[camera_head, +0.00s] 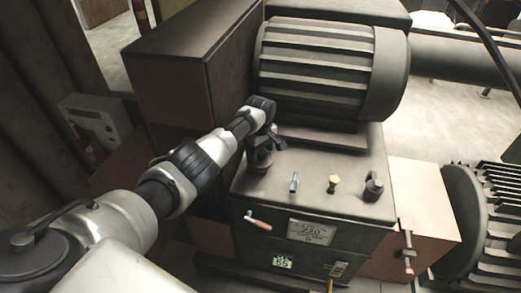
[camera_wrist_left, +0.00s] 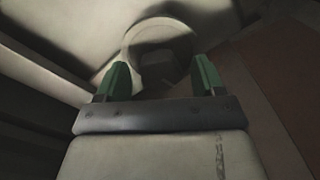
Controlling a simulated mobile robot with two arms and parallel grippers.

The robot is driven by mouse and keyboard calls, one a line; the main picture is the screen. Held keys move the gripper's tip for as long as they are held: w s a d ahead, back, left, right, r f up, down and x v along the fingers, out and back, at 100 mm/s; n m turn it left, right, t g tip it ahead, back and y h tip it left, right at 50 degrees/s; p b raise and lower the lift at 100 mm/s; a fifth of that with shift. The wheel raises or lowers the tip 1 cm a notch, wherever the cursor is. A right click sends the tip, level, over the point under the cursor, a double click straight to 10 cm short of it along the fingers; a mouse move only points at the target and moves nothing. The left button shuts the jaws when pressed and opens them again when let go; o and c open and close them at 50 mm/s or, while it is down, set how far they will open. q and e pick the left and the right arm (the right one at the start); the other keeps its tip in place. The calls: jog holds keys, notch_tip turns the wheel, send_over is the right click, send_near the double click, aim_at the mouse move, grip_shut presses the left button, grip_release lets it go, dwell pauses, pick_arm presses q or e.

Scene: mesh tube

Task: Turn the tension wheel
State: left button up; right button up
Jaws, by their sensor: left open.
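My left gripper (camera_head: 264,145) is over the left end of the dark machine's top panel, pointing down. In the left wrist view its two green fingers (camera_wrist_left: 157,82) are apart, with a round, pale, dished part (camera_wrist_left: 160,42) just beyond and between them. I cannot tell whether they touch it. In the head view a dark round knob (camera_head: 261,164) shows just below the gripper, partly hidden by it. It may be the tension wheel; no label confirms this. My right gripper is not in view.
A ribbed motor (camera_head: 320,70) rises behind. A red-tipped handle (camera_head: 258,221) sticks out of the front; another (camera_head: 408,255) is at right.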

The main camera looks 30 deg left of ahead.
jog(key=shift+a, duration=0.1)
pick_arm(q)
jog(key=c, duration=0.9)
jog(key=shift+c, duration=0.2)
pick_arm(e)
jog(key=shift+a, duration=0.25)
